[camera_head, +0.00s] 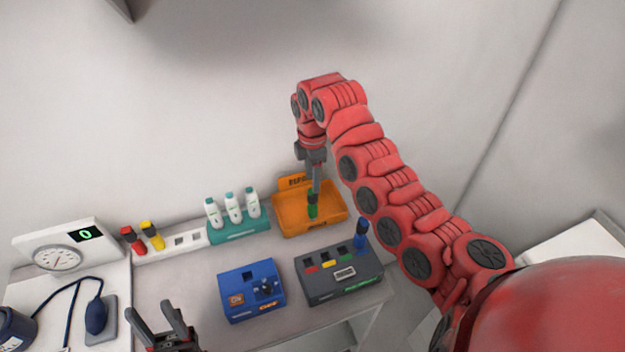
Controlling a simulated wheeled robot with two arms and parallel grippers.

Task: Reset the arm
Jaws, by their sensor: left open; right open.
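My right arm (385,185) is red and reaches in from the lower right, bending over the back of the table. Its gripper (315,190) points down over the orange tray (290,222). A green-topped tube (312,207) stands or lies in the tray right at the fingertips; I cannot tell whether they touch it. My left gripper (163,318) is at the bottom edge, left of the middle. Its two fingers are spread and nothing is between them. The rest of my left arm is out of view.
A teal holder (240,232) with white bottles, a white rack (196,241) with red and yellow tubes, and a blood pressure gauge (65,250) stand left.

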